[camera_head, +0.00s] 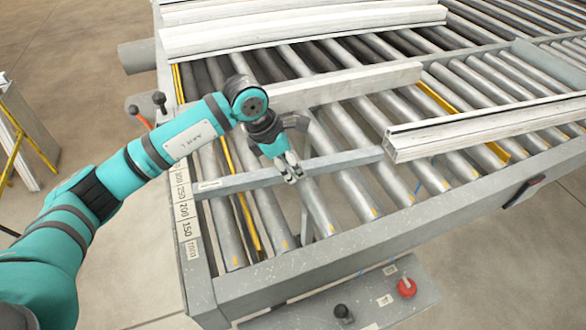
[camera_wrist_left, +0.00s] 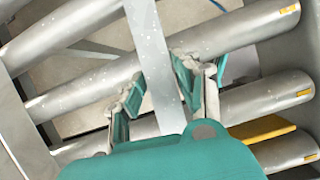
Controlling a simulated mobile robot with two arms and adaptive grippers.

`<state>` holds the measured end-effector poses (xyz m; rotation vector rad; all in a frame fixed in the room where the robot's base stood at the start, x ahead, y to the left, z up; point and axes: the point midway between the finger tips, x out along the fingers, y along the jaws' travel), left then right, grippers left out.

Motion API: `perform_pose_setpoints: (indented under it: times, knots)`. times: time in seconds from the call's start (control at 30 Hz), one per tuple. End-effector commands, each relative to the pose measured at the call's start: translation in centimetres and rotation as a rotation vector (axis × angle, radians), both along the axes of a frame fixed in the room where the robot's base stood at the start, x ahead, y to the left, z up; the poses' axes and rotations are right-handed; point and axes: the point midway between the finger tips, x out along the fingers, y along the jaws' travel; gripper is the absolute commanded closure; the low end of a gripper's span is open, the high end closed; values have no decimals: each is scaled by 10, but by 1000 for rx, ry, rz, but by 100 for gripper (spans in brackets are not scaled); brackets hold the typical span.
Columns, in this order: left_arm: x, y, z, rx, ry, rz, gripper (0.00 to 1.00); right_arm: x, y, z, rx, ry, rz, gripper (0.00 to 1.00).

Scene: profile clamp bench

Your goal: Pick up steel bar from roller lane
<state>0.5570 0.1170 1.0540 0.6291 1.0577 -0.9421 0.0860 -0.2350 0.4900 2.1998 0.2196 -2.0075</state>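The steel bar (camera_head: 345,160) is a thin, grey, square-edged length lying across the rollers in the head view, from the scale strip at the left to near a white profile at the right. It also shows in the left wrist view (camera_wrist_left: 148,40), running down between the fingers. My left gripper (camera_head: 291,172) points down over the middle of the bar. In the left wrist view, its fingers (camera_wrist_left: 156,78) stand open, one on each side of the bar, with a small gap visible at the left finger. My right gripper is not in view.
A white slotted profile (camera_head: 490,128) lies across the rollers at the right. A pale beam (camera_head: 345,84) lies behind my gripper, and long white profiles (camera_head: 300,28) lie at the back. A control plate with a red button (camera_head: 406,287) sits below the front rail (camera_head: 400,222).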

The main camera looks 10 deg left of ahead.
Motion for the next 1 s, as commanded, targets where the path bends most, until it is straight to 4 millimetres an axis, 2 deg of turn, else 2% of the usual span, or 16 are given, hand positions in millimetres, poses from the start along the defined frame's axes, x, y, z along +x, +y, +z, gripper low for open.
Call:
perform_pose_setpoints:
  times: [0.03, 0.2, 0.23, 0.77, 1.0]
  knots:
    - [0, 0, 0, 0, 0, 0, 77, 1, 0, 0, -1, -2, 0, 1]
    - [0, 0, 0, 0, 0, 0, 99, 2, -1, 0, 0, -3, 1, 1]
    - [0, 0, 0, 0, 0, 0, 100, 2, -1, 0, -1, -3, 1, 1]
    - [1, 0, 5, -2, -4, 1, 100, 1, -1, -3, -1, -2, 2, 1]
    - [2, 0, 26, -2, -8, 0, 100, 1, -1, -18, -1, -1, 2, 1]
